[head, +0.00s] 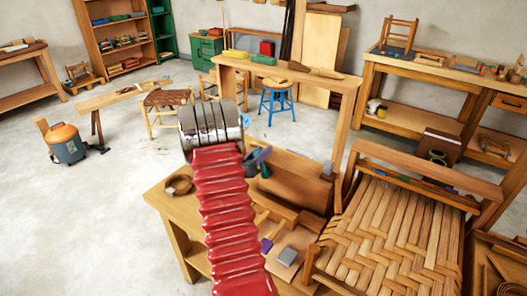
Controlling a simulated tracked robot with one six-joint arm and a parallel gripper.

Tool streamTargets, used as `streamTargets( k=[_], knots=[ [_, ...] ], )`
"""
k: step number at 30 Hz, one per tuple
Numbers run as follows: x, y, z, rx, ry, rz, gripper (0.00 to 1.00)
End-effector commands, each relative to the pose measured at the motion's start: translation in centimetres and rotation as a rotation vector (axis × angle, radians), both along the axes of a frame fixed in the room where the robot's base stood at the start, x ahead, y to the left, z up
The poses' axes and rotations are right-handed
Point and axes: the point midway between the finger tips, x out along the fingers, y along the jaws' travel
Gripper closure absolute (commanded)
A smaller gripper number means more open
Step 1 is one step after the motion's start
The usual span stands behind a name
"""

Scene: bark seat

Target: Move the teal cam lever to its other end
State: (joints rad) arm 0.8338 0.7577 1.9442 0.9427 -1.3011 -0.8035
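My arm, in a red ribbed sleeve, rises from the bottom middle of the head view and ends in a grey ribbed metal part, at my gripper (211,122). I cannot make out its fingers or whether they are open or shut.
The wooden bench (165,202) holds a brown coil (179,184) and a grey block (287,256). A woven chair seat (385,230) stands at right. A blue stool (276,100) and an orange-topped vacuum (65,143) stand farther back. The left floor is largely clear.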

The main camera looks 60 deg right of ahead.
Motion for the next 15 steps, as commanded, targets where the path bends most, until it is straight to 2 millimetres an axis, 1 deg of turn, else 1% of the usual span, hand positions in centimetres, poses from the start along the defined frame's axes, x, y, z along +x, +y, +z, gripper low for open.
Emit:
streamTargets(
  k=[15],
  knots=[
    [1.6,8.8,0.0,0.001,0.001,0.005,0.67]
  ],
)
